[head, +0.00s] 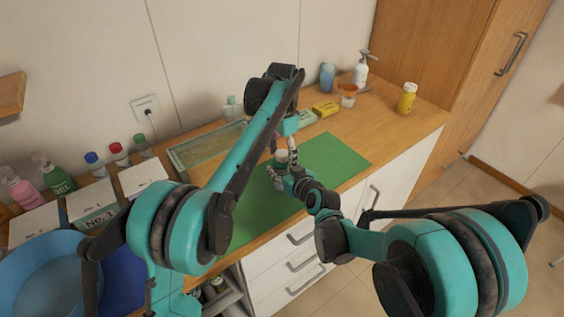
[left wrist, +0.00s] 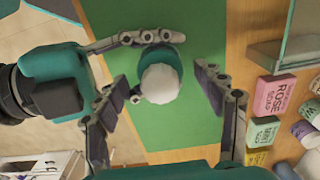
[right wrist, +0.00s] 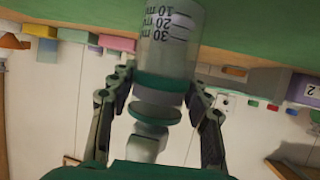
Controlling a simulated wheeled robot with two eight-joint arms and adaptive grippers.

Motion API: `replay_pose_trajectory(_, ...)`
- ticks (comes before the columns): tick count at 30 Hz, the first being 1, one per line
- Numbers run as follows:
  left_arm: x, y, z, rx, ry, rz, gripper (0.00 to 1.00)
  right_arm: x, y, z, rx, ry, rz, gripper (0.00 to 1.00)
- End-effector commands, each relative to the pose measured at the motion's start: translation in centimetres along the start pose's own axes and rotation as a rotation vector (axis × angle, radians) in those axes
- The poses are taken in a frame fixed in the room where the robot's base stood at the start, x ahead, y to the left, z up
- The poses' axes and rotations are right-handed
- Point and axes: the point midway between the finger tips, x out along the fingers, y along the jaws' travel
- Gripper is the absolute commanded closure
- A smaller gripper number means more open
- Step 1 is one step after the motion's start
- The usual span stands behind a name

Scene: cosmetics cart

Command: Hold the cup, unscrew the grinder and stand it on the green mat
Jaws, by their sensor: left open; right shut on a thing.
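A clear cup with millilitre marks and a teal band (right wrist: 165,40) stands over the green mat (head: 342,152); its marks read upside down in the right wrist view. The grinder (right wrist: 150,140), with a teal disc and pale knob, is in line with the cup; whether they are joined I cannot tell. From above, its pale round top shows in the left wrist view (left wrist: 160,83). My right gripper (head: 281,174) is shut on the cup from the side. My left gripper (left wrist: 165,100) is open above the grinder, fingers on either side of its top and apart from it.
A glass tray (head: 195,156) lies behind the mat. Soap boxes (head: 325,110), a yellow bottle (head: 407,98) and a pump bottle (head: 361,70) stand at the back right. Several bottles and boxes line the left, near a blue bowl (head: 40,275). The mat's right part is clear.

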Motion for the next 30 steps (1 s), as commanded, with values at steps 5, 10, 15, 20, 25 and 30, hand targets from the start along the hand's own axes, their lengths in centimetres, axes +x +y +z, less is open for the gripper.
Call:
replay_pose_trajectory(5, -0.6, 0.0, 0.0, 0.000, 0.000, 0.000, 0.31, 0.0, 0.0, 0.0, 0.000, -0.001, 0.000, 1.00)
replay_pose_trajectory(10, -0.6, 0.0, 0.0, 0.000, 0.000, 0.000, 0.31, 0.0, 0.0, 0.0, 0.000, -0.001, 0.000, 0.42)
replay_pose_trajectory(15, -0.6, 0.0, 0.0, 0.000, 0.000, 0.000, 0.31, 0.0, 0.0, 0.0, 0.000, 0.000, 0.000, 0.28)
replay_pose_trajectory(20, -0.6, 0.0, 0.0, 0.000, 0.000, 0.000, 0.31, 0.0, 0.0, 0.0, 0.000, 0.000, 0.000, 0.28)
replay_pose_trajectory(25, -0.6, 0.0, 0.0, 0.000, 0.000, 0.000, 0.31, -0.9, 0.0, 0.0, 0.000, 0.000, 0.001, 0.28)
replay_pose_trajectory(30, -0.6, 0.0, 0.0, 0.000, 0.000, 0.000, 0.31, -3.9, 0.1, 0.0, 0.001, 0.000, 0.002, 0.28)
